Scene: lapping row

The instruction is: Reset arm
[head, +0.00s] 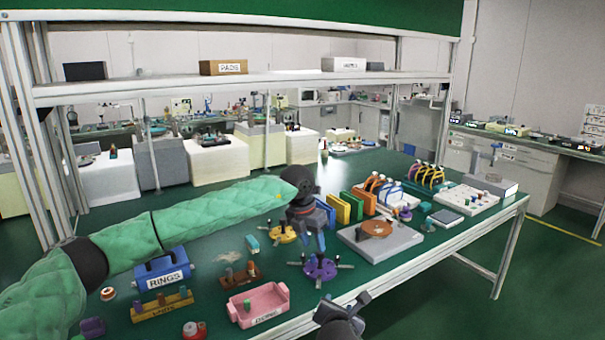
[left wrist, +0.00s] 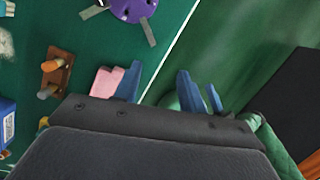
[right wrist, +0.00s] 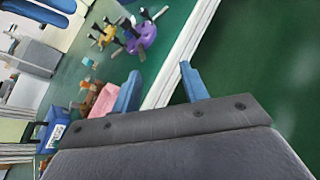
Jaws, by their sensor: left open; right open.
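My left arm in its green quilted sleeve reaches across the table from the left. My left gripper (head: 318,236) points down above the green table, between the yellow rotor (head: 284,234) and the purple rotor (head: 320,268). Its blue fingers also show in the left wrist view (left wrist: 160,82), apart and with nothing held. My right gripper (head: 344,302) is low at the table's front edge, right of the pink tray (head: 262,318). Its blue fingers stand apart and empty in the right wrist view (right wrist: 158,80).
A blue bin marked RINGS (head: 165,281) and a brown peg block (head: 240,273) stand at left. A grey plate with a copper disc (head: 352,241) and several coloured racks stand right of my left gripper. An overhead shelf (head: 250,88) spans the back. Floor is open at front right.

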